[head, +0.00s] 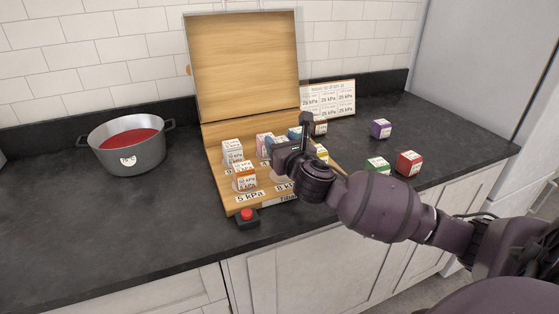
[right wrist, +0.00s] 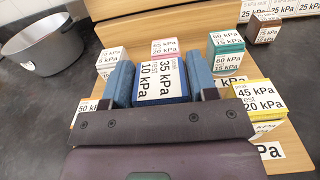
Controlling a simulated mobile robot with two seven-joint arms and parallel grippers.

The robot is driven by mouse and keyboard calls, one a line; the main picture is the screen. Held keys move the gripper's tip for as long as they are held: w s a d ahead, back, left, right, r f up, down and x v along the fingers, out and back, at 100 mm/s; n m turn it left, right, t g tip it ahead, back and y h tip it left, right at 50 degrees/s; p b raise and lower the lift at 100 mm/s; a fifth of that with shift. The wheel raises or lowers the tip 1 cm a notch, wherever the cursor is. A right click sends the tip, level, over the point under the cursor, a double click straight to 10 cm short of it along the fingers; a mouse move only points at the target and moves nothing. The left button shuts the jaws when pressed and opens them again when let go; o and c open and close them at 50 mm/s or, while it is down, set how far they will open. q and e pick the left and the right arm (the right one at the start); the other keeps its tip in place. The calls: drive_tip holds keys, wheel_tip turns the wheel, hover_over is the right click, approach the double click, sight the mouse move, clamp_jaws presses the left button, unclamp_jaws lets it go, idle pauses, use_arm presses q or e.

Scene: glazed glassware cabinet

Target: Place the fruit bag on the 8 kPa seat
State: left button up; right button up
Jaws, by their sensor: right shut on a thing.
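My right gripper (head: 284,146) is over the open wooden case (head: 233,201). In the right wrist view the gripper (right wrist: 160,85) is shut on a blue box (right wrist: 161,82) labelled 35 kPa and 10 kPa, one finger on each side. Whether the box touches the case floor, I cannot tell. No box can be read as the fruit bag. A plate starting with 8 (head: 284,187) is on the case's front edge, partly hidden by my gripper; a 5 kPa plate (head: 250,197) is left of it. My left gripper is not in view.
Other small boxes stand in the case: orange (head: 244,179), pink (right wrist: 164,47), green (right wrist: 227,53) and yellow (right wrist: 259,97). Purple (head: 381,129), green (head: 377,165) and red (head: 409,163) boxes stand right. A red button (head: 247,214) is in front; a pot (head: 128,150) stands left.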

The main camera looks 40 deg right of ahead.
drive_tip(key=shift+f, duration=0.45)
wheel_tip(320, 180, down, 4)
drive_tip(key=shift+r+b, duration=0.15)
drive_tip(key=shift+b, duration=0.55)
drive_tip(key=shift+r, duration=0.1)
drive_tip(key=o, duration=1)
drive_tip(key=shift+c, duration=0.2)
